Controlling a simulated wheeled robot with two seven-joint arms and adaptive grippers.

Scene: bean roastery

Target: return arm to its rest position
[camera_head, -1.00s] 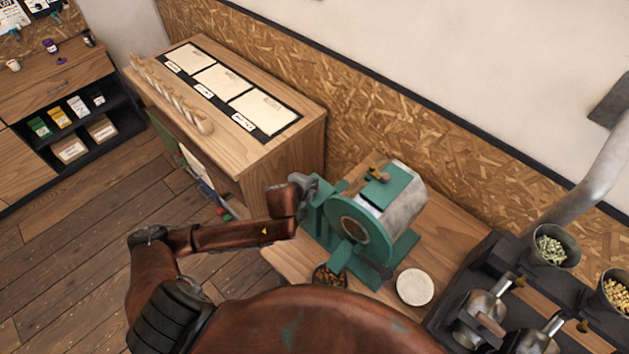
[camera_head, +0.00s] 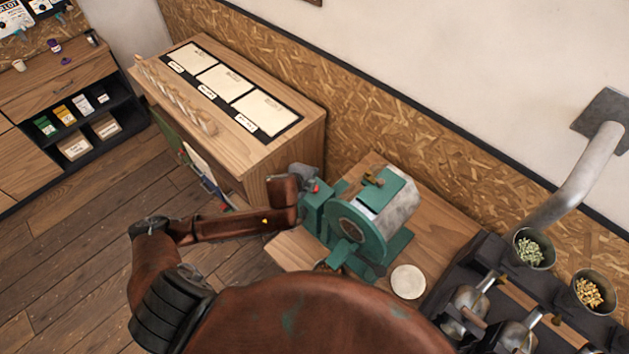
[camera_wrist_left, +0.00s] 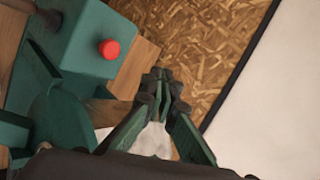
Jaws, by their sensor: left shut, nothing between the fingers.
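My left arm (camera_head: 225,227) comes in from the left and stretches toward the green roasting machine (camera_head: 360,225). My left gripper (camera_head: 308,178) is at the machine's far left side, partly hidden behind the arm's end link. In the left wrist view its fingers (camera_wrist_left: 160,88) are together with nothing between them. That view also shows a red button (camera_wrist_left: 109,49) on a green housing just left of the fingers. I cannot tell whether the gripper touches the machine. My right gripper is not in view.
A wooden cabinet (camera_head: 290,150) with paper sheets stands behind the arm. A white round plate (camera_head: 408,281) lies right of the machine. Bean buckets (camera_head: 533,250) and metal scoops are at the right. An OSB-clad wall (camera_head: 390,135) closes the back. Open floor (camera_head: 60,260) lies at left.

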